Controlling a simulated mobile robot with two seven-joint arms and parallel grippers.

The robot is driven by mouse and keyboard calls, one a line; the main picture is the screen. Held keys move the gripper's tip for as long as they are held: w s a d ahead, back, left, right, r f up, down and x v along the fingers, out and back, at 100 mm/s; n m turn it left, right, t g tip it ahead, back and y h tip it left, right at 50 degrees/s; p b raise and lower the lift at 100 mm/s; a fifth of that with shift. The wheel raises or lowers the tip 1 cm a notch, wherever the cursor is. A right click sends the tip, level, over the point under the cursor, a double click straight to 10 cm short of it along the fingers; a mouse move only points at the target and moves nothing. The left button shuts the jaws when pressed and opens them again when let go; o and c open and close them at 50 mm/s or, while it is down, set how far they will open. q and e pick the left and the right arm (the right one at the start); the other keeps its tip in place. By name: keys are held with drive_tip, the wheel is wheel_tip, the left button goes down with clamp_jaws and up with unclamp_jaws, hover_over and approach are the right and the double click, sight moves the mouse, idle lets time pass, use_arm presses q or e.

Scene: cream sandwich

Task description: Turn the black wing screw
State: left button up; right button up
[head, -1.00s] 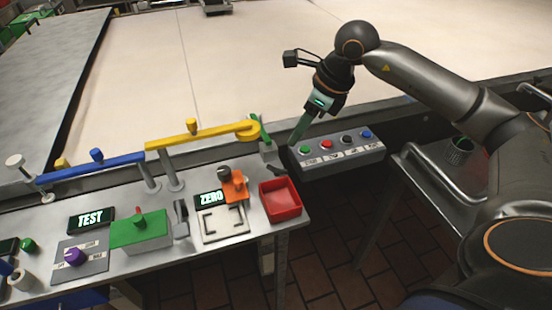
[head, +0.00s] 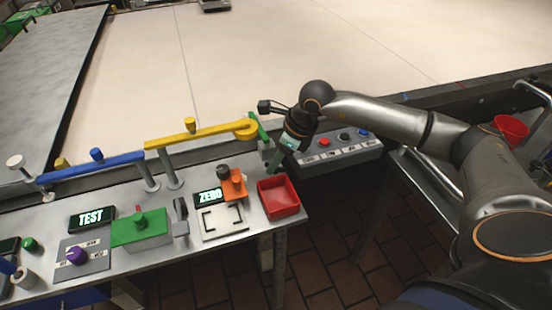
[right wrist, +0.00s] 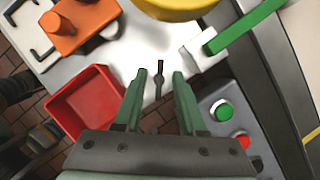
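The black wing screw (right wrist: 159,80) shows in the right wrist view as a small, thin dark piece on the light metal table top. It lies between the fingertips of my right gripper, seen from above, with a gap on both sides. My right gripper (head: 273,166) has green fingers, is open and holds nothing. It also shows in the right wrist view (right wrist: 157,74). In the head view it points down at the table's right end, behind the red bin, and hides the screw. I cannot tell how high the fingertips are above the screw. My left gripper is not in view.
A red bin (head: 280,198) is close by the gripper. A white block with a green lever (right wrist: 222,34) and a button panel (head: 352,146) flank it. A yellow bar (head: 195,134) runs behind. An orange clamp (head: 234,184) stands left. Tiled floor lies beyond the table edge.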

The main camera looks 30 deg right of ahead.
drive_tip(key=shift+c, duration=0.2)
clamp_jaws()
drive_tip(key=shift+m, duration=0.4)
drive_tip(key=m+h+b, duration=0.1)
drive_tip(key=m+b, duration=0.2)
drive_tip(key=shift+f+m+t, duration=0.1)
drive_tip(key=shift+m+t, duration=0.2)
drive_tip(key=shift+t, duration=0.1)
drive_tip(key=m+h+b, duration=0.1)
drive_tip(key=m+b, duration=0.1)
drive_tip(key=m, duration=0.1)
drive_tip(key=shift+a+h, duration=0.1)
drive_tip(key=shift+h, duration=0.2)
drive_tip(key=shift+m+h+b, duration=0.4)
drive_tip(key=shift+m, duration=1)
